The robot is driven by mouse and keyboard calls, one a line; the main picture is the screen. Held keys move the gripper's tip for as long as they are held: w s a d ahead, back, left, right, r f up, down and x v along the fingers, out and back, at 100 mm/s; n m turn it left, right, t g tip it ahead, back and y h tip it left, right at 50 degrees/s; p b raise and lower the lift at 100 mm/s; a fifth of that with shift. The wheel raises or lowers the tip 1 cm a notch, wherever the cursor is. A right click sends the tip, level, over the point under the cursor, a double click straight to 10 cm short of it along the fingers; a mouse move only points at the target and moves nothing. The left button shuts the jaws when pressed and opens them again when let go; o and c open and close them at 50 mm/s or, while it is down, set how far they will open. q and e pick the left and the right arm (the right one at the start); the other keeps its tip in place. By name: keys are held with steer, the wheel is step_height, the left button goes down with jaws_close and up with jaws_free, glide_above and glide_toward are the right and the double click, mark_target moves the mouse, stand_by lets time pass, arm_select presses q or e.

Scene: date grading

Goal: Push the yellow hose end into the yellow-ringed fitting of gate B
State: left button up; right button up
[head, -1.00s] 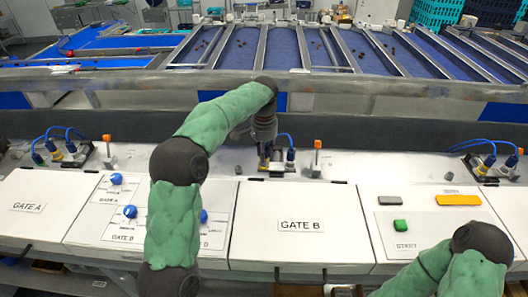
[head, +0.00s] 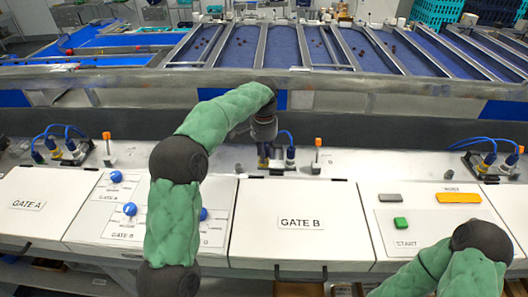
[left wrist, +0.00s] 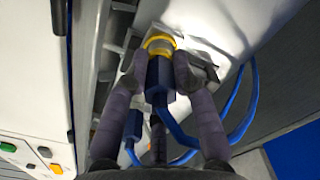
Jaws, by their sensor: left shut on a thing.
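My left gripper (head: 264,150) reaches down behind the gate B panel (head: 290,215). In the left wrist view its two fingers (left wrist: 161,78) are shut on the dark blue body of a hose end (left wrist: 158,75). A blue hose loops from it to the right. The yellow-ringed fitting (left wrist: 160,42) is directly ahead of the hose end, in line with it. The two meet or nearly meet; I cannot tell how deep the end sits. The hose end's tip is hidden. My right gripper is out of view; only its arm shows at the lower right.
A second blue connector (head: 290,155) stands close beside the left gripper, and an orange-topped post (head: 318,155) is to its right. Similar hose clusters stand at gate A (head: 62,150) and far right (head: 487,160). The white ledge between is mostly clear.

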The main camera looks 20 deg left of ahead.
arm_select(q)
steer(key=shift+f, duration=0.1)
steer(key=shift+c, duration=0.6)
steer(key=o, duration=1.1)
steer(key=shift+r+p, duration=4.85)
steer(key=shift+r, duration=0.25)
steer(key=shift+f, duration=0.1)
